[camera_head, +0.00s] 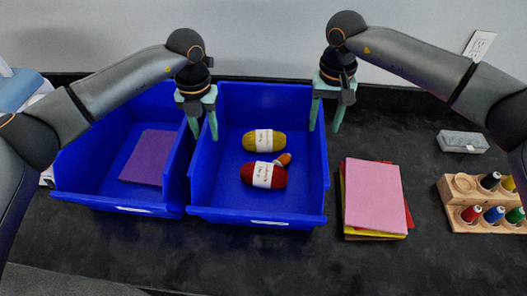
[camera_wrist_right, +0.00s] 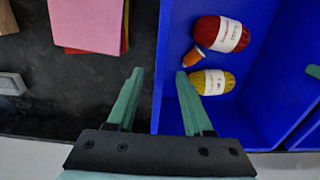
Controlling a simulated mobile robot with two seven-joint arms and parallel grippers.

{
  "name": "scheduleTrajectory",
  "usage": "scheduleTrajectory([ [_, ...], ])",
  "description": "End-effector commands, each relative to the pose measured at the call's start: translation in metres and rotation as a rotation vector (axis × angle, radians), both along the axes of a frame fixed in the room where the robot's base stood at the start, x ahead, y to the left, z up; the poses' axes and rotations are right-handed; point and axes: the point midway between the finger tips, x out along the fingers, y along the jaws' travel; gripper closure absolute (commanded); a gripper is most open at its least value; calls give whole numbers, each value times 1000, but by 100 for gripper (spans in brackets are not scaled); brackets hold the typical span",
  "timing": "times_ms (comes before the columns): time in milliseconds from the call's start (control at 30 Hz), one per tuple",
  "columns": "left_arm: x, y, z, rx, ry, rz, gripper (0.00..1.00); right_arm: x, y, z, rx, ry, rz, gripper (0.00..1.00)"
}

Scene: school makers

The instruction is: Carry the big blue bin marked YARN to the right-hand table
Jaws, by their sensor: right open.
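The big blue bin (camera_head: 257,215) stands on the dark table and holds a yellow yarn ball (camera_head: 264,140), a red yarn ball (camera_head: 263,175) and an orange spool (camera_head: 284,159). Its small front label is too small to read. My left gripper (camera_head: 205,137) is open at the bin's left wall, one finger on each side. My right gripper (camera_head: 324,130) is open at the right wall. In the right wrist view, the fingers of the right gripper (camera_wrist_right: 157,72) stand apart on both sides of the blue wall, with the bin (camera_wrist_right: 255,100) on the right.
A second blue bin (camera_head: 85,178) with purple sheets (camera_head: 147,158) stands close on the left. To the right lie stacked felt sheets (camera_head: 376,195), a wooden rack of thread spools (camera_head: 458,190) and a grey box (camera_head: 462,141). A wall is behind. The table front is clear.

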Motion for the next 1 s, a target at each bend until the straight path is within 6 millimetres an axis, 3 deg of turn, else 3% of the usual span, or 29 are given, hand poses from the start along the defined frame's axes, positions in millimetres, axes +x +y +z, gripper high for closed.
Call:
scheduleTrajectory([
  [233, 0, -1, -27, 0, 0, -2, 60, 0, 0, -27, 0, 0, 0, 49],
  [633, 0, 0, -32, 0, -1, -1, 61, 0, 0, -32, 0, 0, 0, 50],
  [1000, 0, -1, -31, -1, -2, -2, 100, 0, 0, -31, 0, -1, 1, 92],
])
